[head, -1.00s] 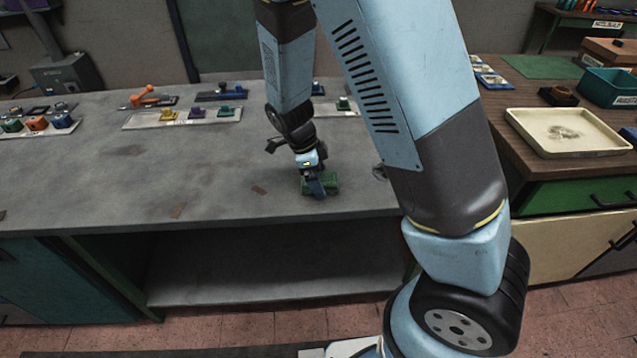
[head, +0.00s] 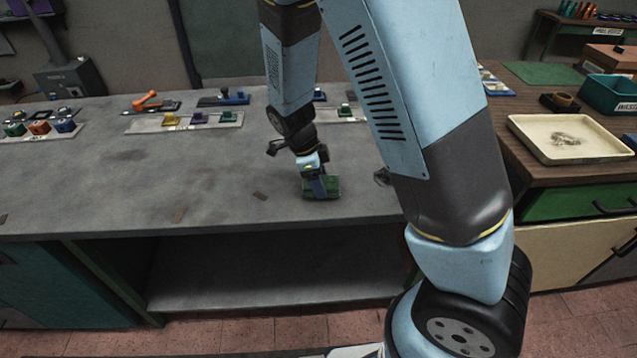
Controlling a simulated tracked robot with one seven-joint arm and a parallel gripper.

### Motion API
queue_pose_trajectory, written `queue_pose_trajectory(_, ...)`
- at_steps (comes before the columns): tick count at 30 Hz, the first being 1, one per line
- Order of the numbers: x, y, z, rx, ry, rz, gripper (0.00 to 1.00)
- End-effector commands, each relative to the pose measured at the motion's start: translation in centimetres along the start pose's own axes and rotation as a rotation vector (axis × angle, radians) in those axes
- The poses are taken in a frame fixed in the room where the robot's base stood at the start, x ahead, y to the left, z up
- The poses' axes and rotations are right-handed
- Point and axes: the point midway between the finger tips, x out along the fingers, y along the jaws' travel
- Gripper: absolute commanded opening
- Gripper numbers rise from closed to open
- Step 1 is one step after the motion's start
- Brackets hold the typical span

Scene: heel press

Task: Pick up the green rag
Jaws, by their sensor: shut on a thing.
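The green rag (head: 333,187) is a small dark green block-like bundle near the front edge of the grey workbench (head: 130,190). My gripper (head: 318,190) points down at it from above, with its fingers shut on the rag. The near finger covers part of the rag. The rag is at or very close to the bench top; I cannot tell whether there is a gap under it.
A pale strip with coloured blocks (head: 150,124) and an orange-handled tool (head: 150,100) lie towards the back of the bench. A cream tray (head: 545,150) and a teal bin (head: 600,95) stand on the wooden counter at right. The bench left of my gripper is mostly clear.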

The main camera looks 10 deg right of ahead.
Motion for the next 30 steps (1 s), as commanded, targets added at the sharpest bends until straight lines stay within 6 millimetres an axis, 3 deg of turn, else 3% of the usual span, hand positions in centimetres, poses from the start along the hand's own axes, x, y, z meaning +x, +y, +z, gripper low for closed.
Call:
queue_pose_trajectory(4,-2.2,0.0,-0.6,0.000,-0.004,-0.003,0.40)
queue_pose_trajectory(16,-8.1,5.2,-1.9,-0.004,-0.004,-0.002,0.40)
queue_pose_trajectory(24,-10.3,10.3,-2.1,-0.003,-0.003,-0.001,0.40)
queue_pose_trajectory(30,-11.4,12.7,-2.1,-0.002,-0.002,-0.001,0.40)
